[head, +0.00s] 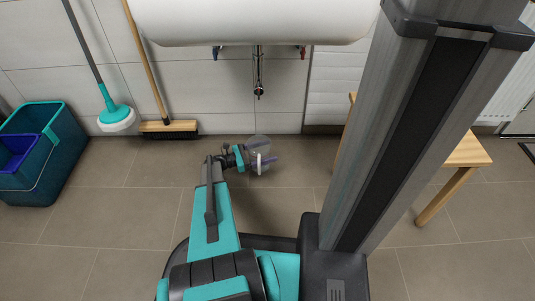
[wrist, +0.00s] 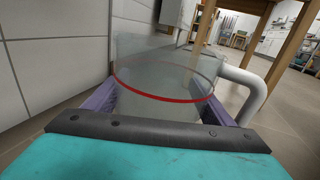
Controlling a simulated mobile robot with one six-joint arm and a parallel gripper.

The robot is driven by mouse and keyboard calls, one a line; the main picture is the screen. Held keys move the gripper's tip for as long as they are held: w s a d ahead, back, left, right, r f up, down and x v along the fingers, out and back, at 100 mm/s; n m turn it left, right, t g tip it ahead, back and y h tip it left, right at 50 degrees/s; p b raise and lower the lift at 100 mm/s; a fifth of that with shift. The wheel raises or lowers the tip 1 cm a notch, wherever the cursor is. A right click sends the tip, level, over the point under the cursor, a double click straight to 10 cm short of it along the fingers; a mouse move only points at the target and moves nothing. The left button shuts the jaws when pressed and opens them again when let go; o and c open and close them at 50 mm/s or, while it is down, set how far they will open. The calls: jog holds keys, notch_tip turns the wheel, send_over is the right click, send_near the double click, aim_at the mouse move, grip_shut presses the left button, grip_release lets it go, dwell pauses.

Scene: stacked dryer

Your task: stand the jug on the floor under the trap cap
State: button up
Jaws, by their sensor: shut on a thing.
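The jug (wrist: 163,72) is clear, with a red line around it and a white handle on its right side in the wrist view. It also shows, small and see-through, in the head view (head: 262,143). My gripper (wrist: 160,100) is shut on the jug, with a purple finger on each side of it. In the head view my gripper (head: 262,161) is low over the floor; I cannot tell if the jug touches it. A narrow dark metal fitting (head: 258,88) hangs under a white rounded body (head: 255,20), behind the jug. I cannot tell whether it is the trap cap.
A teal bucket (head: 40,150) stands at the far left. A teal-headed mop (head: 115,115) and a broom (head: 168,127) lean on the tiled wall. A wooden stool or table (head: 465,155) is on the right, partly behind my column. The floor (head: 150,165) left of the jug is clear.

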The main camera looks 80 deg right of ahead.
jog(key=shift+d+f, duration=0.15)
jog(key=shift+d, duration=0.4)
jog(key=shift+s+d+f+b, duration=0.1)
jog(key=shift+d+f+b, duration=0.15)
jog(key=shift+b, duration=0.3)
jog(key=shift+a+f+b, duration=0.15)
jog(key=shift+f+b, duration=0.75)
jog(key=shift+f, duration=0.55)
jog(key=shift+f, duration=0.15)
jog(key=o, duration=1.1)
